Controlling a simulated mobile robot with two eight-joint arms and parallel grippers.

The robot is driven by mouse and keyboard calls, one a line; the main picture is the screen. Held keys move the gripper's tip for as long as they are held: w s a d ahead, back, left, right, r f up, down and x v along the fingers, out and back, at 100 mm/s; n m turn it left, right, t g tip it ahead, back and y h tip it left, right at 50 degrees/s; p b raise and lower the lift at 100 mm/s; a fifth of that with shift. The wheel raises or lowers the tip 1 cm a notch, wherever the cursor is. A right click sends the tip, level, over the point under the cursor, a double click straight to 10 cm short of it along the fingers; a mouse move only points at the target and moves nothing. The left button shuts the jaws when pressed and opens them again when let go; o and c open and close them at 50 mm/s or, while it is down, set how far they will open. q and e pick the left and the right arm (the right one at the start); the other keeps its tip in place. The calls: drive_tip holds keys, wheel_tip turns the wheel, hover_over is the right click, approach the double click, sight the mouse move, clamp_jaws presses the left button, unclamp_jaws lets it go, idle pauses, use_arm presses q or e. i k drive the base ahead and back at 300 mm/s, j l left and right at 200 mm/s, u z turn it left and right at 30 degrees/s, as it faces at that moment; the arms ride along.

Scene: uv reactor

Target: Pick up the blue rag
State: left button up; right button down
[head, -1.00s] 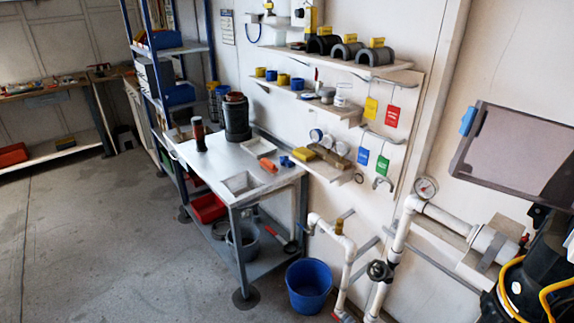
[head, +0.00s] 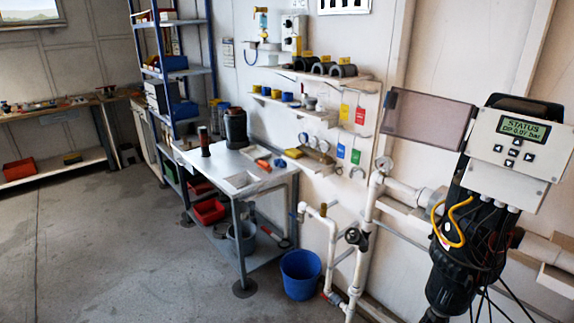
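A small blue item (head: 280,163) lies at the right side of the metal workbench top (head: 222,162), near the wall. It may be the blue rag, but it is too small to tell for sure. An orange item (head: 263,164) lies just left of it, and a yellow block (head: 293,153) is to its right. Neither of my grippers is in view.
A white tray (head: 243,180), a dark canister (head: 236,128) and a dark red-topped cylinder (head: 204,141) are on the bench. A blue bucket (head: 300,275) and white pipes (head: 330,250) stand right of it. A black reactor (head: 470,235) is at right. Open floor lies front left.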

sight(278, 163)
drive_tip(key=k+z, duration=0.15)
drive_tip(key=z, duration=1.25)
drive_tip(key=i+j, duration=0.15)
drive_tip(key=j, duration=0.2)
drive_tip(key=i+j, duration=0.2)
drive_tip(key=j, duration=0.2)
drive_tip(key=i+j, duration=0.15)
drive_tip(key=j, duration=0.2)
drive_tip(key=i+j, duration=0.15)
drive_tip(key=j, duration=0.2)
drive_tip(key=i+j, duration=0.15)
drive_tip(key=j, duration=0.2)
drive_tip(key=i+j, duration=0.2)
drive_tip(key=j, duration=0.2)
drive_tip(key=i+j, duration=0.15)
drive_tip(key=j, duration=0.2)
drive_tip(key=i+j+z, duration=0.1)
drive_tip(key=j, duration=0.25)
drive_tip(key=i+j, duration=0.25)
drive_tip(key=j, duration=0.15)
drive_tip(key=i+j, duration=0.45)
drive_tip(key=i, duration=0.2)
